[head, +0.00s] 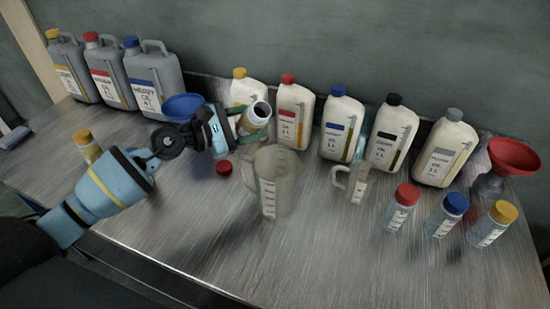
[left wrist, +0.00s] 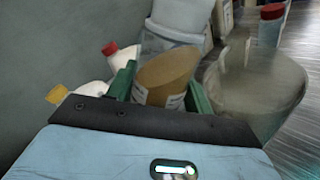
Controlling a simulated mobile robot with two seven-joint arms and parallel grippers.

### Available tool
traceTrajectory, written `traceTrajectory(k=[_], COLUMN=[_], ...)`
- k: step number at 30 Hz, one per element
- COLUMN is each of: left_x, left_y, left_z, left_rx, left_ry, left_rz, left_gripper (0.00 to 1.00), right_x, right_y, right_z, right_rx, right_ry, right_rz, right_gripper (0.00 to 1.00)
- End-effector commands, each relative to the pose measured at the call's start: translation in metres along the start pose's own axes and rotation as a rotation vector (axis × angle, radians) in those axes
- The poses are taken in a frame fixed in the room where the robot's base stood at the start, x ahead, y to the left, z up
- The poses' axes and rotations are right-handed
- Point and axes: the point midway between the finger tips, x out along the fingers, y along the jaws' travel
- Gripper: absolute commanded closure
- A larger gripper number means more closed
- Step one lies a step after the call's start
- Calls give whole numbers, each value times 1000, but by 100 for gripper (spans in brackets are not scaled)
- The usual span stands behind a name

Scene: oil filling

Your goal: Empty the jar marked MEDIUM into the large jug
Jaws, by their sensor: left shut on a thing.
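My left gripper (head: 246,132) is shut on a jar (head: 246,121) with brown contents. The jar is uncapped, its dark mouth facing up and to the right, tilted, above the table behind the large jug. In the left wrist view the jar (left wrist: 168,73) sits between the green fingers (left wrist: 163,92); its marking is not readable. The large clear jug (head: 272,185) stands upright on the table, just in front and right of the jar; it also shows in the left wrist view (left wrist: 255,85). No stream of oil is visible. My right gripper is out of view.
A loose red cap (head: 224,168) lies left of the large jug. A smaller jug (head: 352,184) stands right of it. Several white oil bottles (head: 293,117) line the back. Capped jars (head: 398,210) stand at front right, another (head: 87,146) at left. A blue funnel (head: 184,106) is behind my arm.

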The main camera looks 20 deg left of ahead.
Motion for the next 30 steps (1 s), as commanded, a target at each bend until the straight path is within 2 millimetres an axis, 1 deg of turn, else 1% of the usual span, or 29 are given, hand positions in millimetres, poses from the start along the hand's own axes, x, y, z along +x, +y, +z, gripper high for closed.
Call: traceTrajectory(k=[3,8,12,17,21,30], left_x=[0,0,0,0,0,0], left_y=[-3,2,-2,1,-1,0], left_z=[-7,-1,-7,-4,-7,-8], left_rx=[55,95,108,134,148,189], left_ry=[12,11,18,18,23,29], left_rz=[-2,5,-1,4,1,1], left_gripper=[76,76,76,76,76,76], right_x=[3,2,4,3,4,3], right_y=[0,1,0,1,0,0], right_z=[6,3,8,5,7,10], right_rx=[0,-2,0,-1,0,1], right_ry=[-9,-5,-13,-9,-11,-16], right_rz=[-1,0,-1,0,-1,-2], right_gripper=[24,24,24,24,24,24])
